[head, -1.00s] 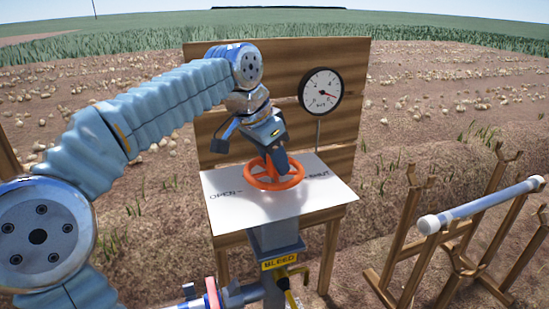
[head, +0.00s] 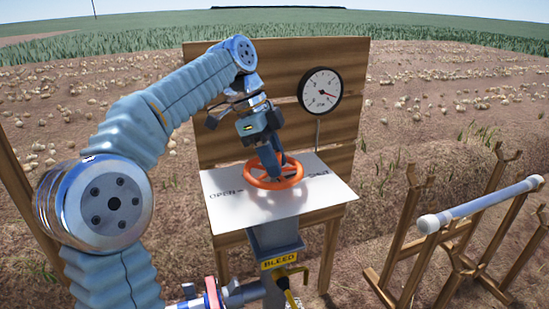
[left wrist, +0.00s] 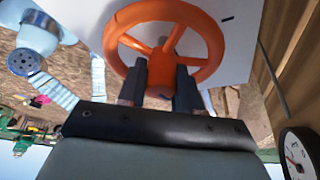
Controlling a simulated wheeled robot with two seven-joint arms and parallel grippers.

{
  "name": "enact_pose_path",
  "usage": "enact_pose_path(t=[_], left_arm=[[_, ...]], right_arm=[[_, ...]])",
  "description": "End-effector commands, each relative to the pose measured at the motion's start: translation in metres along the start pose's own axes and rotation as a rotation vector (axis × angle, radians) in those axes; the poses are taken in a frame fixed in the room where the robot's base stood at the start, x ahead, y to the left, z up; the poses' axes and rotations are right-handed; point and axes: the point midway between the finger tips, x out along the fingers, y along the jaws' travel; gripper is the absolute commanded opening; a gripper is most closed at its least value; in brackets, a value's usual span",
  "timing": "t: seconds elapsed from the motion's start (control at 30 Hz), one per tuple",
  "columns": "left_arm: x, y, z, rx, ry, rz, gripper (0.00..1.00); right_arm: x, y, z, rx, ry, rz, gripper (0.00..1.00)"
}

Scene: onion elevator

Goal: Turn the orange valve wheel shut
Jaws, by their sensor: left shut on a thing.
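The orange valve wheel (head: 290,181) lies flat above a white plate (head: 232,205) marked OPEN at the left and SHUT at the right. My left gripper (head: 272,164) reaches down onto the wheel from above and behind, tilted, with its fingers at the hub. In the left wrist view the wheel (left wrist: 123,20) fills the top, and the two dark fingers of my left gripper (left wrist: 160,85) are shut on its hub and spokes. The exact contact is partly hidden by the fingers. My right gripper is not in view.
A wooden board (head: 350,130) with a round gauge (head: 320,90) stands behind the plate. A yellow BLEED label (head: 279,260) and pipework sit below it. A white pipe (head: 480,205) rests on wooden stands at the right. Open field lies behind.

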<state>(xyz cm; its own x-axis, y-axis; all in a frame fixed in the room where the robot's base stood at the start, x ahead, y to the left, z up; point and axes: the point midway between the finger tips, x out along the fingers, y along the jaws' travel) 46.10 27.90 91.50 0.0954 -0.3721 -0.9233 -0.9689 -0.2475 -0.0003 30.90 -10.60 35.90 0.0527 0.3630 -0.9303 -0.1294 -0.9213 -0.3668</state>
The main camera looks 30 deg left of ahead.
Motion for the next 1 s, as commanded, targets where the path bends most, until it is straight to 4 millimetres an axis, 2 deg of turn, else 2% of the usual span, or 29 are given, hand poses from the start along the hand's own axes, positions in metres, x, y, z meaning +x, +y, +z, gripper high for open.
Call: enact_pose_path(t=[0.4,0.9,0.93,1.0], left_arm=[[0.0022,0.0002,0.0028,0.152,-0.007,0.073,0.03],[0.0015,0.0003,0.0031,0.169,-0.007,0.078,0.03],[0.0015,0.0003,0.0031,0.169,-0.007,0.078,0.35],[0.0014,0.0002,0.0029,0.169,-0.006,0.077,0.46]], right_arm=[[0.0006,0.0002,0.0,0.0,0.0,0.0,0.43],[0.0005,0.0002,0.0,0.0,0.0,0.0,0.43],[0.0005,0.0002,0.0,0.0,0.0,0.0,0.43],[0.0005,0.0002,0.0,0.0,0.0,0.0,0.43]])
